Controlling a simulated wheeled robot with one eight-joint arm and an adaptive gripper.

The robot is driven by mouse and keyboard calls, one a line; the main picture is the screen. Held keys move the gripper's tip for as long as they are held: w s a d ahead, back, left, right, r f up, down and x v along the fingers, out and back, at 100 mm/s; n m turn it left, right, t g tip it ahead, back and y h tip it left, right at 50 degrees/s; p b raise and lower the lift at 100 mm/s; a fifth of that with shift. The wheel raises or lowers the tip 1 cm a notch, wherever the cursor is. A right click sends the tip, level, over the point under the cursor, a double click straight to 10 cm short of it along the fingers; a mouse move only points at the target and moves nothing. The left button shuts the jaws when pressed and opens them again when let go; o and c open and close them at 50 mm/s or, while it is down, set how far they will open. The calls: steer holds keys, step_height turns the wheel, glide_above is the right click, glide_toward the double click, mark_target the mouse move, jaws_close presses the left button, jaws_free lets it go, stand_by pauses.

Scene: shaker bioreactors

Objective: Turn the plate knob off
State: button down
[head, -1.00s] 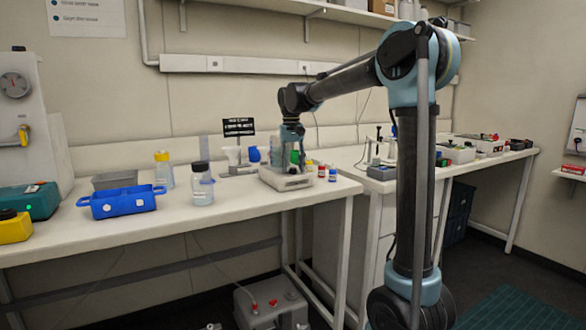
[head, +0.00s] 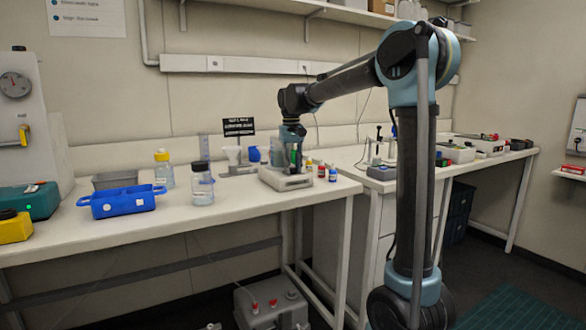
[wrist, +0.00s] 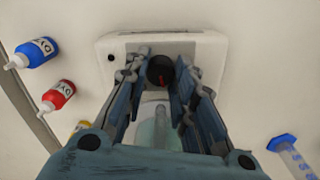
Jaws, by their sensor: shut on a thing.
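The plate (wrist: 112,46) is a pale, boxy unit on the bench, seen from above in the wrist view. Its dark round knob (wrist: 160,70) with a red mark sits between my fingertips. My gripper (wrist: 161,78) points down and its fingers are closed on the knob's two sides. In the head view the plate (head: 287,181) stands near the bench's right end with my gripper (head: 290,160) over it. There the knob is hidden by my gripper. Pale liquid in a clear vessel shows between the fingers in the wrist view.
Dye bottles, blue (wrist: 36,52) and red (wrist: 58,95), stand left of the plate in the wrist view. In the head view, a black-capped bottle (head: 201,185) and a blue rack (head: 122,201) stand to the left.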

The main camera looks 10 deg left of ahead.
steer(key=n, duration=0.6)
stand_by(0.3)
steer(key=shift+n, duration=0.4)
steer(key=c, duration=1.3)
jaws_free()
steer(key=shift+c, duration=0.2)
step_height(320, 180, up, 12)
steer(key=shift+s+a, duration=0.1)
